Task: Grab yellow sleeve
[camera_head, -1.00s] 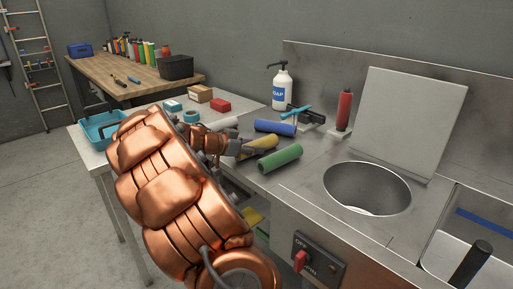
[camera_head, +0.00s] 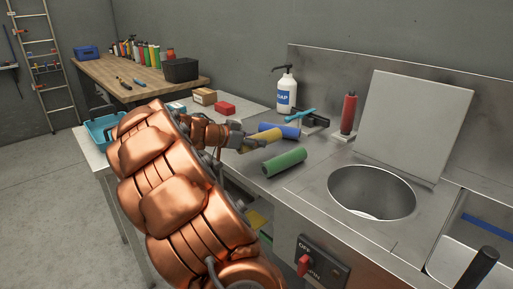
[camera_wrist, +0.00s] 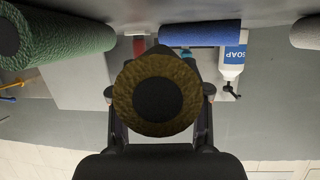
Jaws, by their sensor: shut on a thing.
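The yellow sleeve (camera_head: 266,138) is in my gripper (camera_head: 247,143), which is shut on it. In the head view the sleeve sits between the blue sleeve (camera_head: 278,132) and the green sleeve (camera_head: 285,162), and it looks raised a little off the steel counter. In the wrist view the yellow sleeve (camera_wrist: 127,100) shows end-on with a dark centre, between my two fingers (camera_wrist: 158,122). The wrist view also shows the green sleeve (camera_wrist: 70,38) at upper left and the blue sleeve (camera_wrist: 200,33) at upper right. My arm hides part of the counter's left side.
A soap bottle (camera_head: 286,92), a turquoise-handled tool (camera_head: 300,115) and an upright red cylinder (camera_head: 348,113) stand behind the sleeves. A round basin (camera_head: 372,190) with a raised lid (camera_head: 415,122) is at right. Small boxes (camera_head: 205,96) lie at the back left.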

